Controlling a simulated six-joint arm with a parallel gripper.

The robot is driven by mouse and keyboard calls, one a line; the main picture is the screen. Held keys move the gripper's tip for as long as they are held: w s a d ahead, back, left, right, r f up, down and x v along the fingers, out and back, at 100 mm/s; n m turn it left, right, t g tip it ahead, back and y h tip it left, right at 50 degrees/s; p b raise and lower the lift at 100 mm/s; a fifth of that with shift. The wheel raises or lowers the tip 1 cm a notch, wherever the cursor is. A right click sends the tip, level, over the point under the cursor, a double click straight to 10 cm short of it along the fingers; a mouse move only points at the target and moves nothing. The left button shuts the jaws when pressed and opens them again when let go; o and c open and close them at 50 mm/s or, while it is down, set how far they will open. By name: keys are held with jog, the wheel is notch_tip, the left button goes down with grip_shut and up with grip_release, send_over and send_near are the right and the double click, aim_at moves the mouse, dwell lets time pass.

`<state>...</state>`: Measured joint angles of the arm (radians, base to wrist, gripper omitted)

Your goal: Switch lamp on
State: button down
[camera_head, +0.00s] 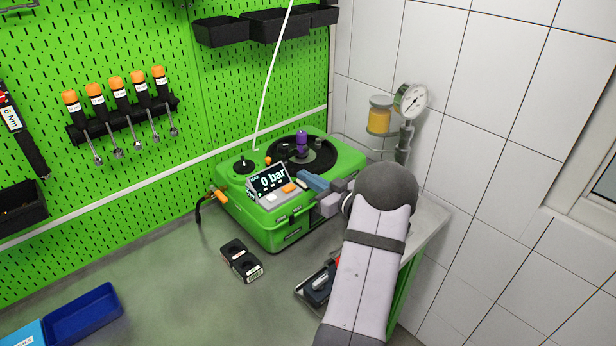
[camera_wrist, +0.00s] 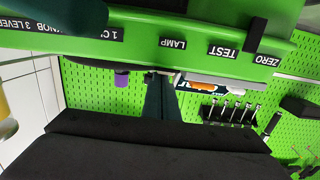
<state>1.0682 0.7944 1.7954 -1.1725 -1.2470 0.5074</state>
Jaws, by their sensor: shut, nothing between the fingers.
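The green pump testbench (camera_head: 275,225) stands on the grey table, its display (camera_head: 270,182) reading "0 bar". An orange button (camera_head: 289,188) and a white button (camera_head: 270,198) sit below the display. My gripper (camera_head: 313,181) is shut and empty, at the right of the display over the top of the bench. In the wrist view the shut fingers (camera_wrist: 160,82) show near a black-and-white LAMP label (camera_wrist: 180,43) on the green housing. TEST (camera_wrist: 223,51) and ZERO (camera_wrist: 267,60) labels sit to its right. The fingertips' contact with any control cannot be told.
A purple knob (camera_head: 301,139) stands on the black disc behind my gripper. A gauge (camera_head: 410,100) stands at the right by the tiled wall. A black two-part block (camera_head: 241,261) and a blue tray (camera_head: 84,315) lie on the table. Open table lies between them.

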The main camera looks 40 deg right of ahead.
jog(key=shift+w+r+g+p, duration=0.15)
jog(key=shift+g+p, duration=0.25)
jog(key=shift+f, duration=0.25)
jog(key=shift+r, duration=0.15)
jog(key=r+p, duration=0.1)
jog(key=r, duration=0.1)
jog(key=r+p, duration=0.1)
jog(key=shift+w+r+p, duration=0.3)
jog(key=shift+r, duration=0.05)
jog(key=shift+s+r, duration=0.2)
jog(key=shift+s, duration=0.05)
jog(key=s+r+b, duration=0.3)
jog(key=s+b, duration=0.1)
jog(key=s, duration=0.4)
jog(key=shift+s+r, duration=0.25)
jog(key=shift+r, duration=0.15)
